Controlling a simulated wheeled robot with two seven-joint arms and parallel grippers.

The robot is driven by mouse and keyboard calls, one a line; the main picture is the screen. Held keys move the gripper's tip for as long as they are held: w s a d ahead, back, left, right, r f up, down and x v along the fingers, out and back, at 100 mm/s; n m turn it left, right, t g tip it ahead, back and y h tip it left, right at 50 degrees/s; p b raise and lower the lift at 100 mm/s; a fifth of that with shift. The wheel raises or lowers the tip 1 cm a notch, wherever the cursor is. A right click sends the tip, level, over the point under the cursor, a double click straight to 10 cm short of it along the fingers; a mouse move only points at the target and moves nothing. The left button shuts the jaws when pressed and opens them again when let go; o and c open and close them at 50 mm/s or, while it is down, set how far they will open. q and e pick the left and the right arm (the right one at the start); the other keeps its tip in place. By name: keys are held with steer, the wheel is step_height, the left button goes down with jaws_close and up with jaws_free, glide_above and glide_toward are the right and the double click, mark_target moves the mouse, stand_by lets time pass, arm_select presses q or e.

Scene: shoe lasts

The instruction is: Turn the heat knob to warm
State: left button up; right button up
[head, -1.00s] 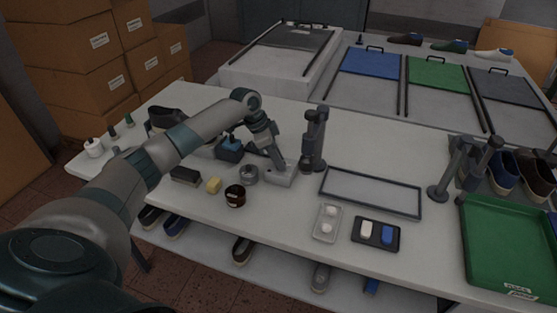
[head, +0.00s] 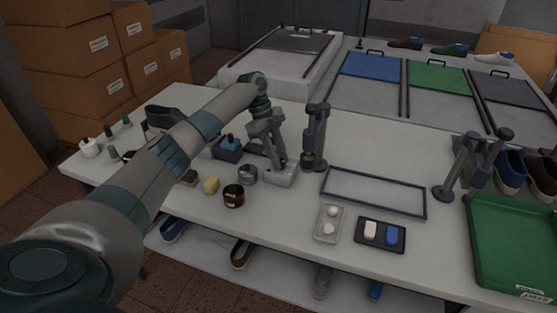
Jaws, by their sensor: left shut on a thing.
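A small light grey box (head: 281,178) stands on the white table, left of the middle. My left gripper (head: 281,164) points down onto its top from behind and is shut on the heat knob there. The fingers hide the knob, so its pointer and any heat marks cannot be read. My right gripper is not in view.
A dark upright stand (head: 314,140) is close to the right of the box. A grey roll (head: 247,174), a brown jar (head: 233,195), a yellow block (head: 211,185) and a blue-topped container (head: 227,147) lie to its left. A framed panel (head: 374,192) and green tray (head: 515,245) are to the right.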

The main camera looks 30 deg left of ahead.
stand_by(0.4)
arm_select(q)
steer(key=o, duration=1)
steer(key=shift+o, duration=0.2)
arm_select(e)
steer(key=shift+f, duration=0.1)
arm_select(q)
steer(key=shift+b+v, duration=0.35)
steer(key=shift+v, duration=0.6)
steer(key=b+v, duration=0.2)
steer(key=v, duration=1.3)
steer(key=shift+r+b, duration=0.3)
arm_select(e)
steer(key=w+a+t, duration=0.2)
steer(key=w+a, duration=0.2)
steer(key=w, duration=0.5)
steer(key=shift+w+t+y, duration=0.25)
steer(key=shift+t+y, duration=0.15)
